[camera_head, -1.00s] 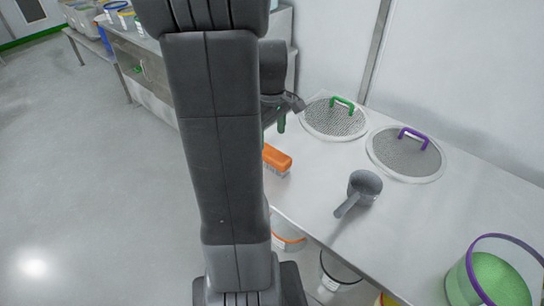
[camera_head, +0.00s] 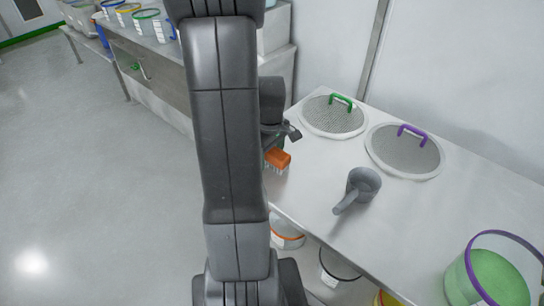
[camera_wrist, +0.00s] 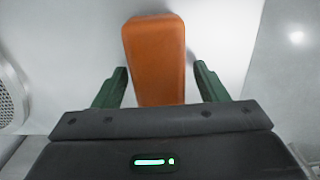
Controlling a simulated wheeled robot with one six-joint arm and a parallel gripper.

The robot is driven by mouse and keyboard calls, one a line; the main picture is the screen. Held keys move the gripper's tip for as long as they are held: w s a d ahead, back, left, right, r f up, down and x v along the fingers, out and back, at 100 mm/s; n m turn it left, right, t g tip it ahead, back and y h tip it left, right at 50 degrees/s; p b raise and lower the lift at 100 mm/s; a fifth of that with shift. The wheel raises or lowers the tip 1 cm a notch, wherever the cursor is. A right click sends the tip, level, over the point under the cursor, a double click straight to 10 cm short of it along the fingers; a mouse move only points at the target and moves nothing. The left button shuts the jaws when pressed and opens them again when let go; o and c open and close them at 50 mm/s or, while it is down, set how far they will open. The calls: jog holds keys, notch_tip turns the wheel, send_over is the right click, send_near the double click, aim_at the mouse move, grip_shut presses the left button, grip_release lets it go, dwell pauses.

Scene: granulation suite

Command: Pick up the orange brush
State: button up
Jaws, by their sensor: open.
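The orange brush (camera_head: 279,157) lies on the steel table near its left edge, bristles down, partly hidden behind my arm in the head view. In the wrist view the brush (camera_wrist: 156,55) shows as an orange block pointing away from my gripper. My gripper (camera_wrist: 160,80) is open, with one green finger on each side of the brush's near end. Gaps show between the fingers and the brush. In the head view my gripper is right over the brush, its fingers mostly hidden.
Two round mesh lids, one with a green handle (camera_head: 340,100) and one with a purple handle (camera_head: 411,133), lie behind. A tub of green granules (camera_head: 490,278) is at front right. Buckets (camera_head: 287,238) stand below.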

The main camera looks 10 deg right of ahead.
jog(key=c, duration=1.1)
notch_tip(320, 180, up, 10)
jog(key=shift+r, duration=0.1)
jog(key=o, duration=0.5)
jog(key=c, duration=0.4)
jog(key=shift+o, duration=0.2)
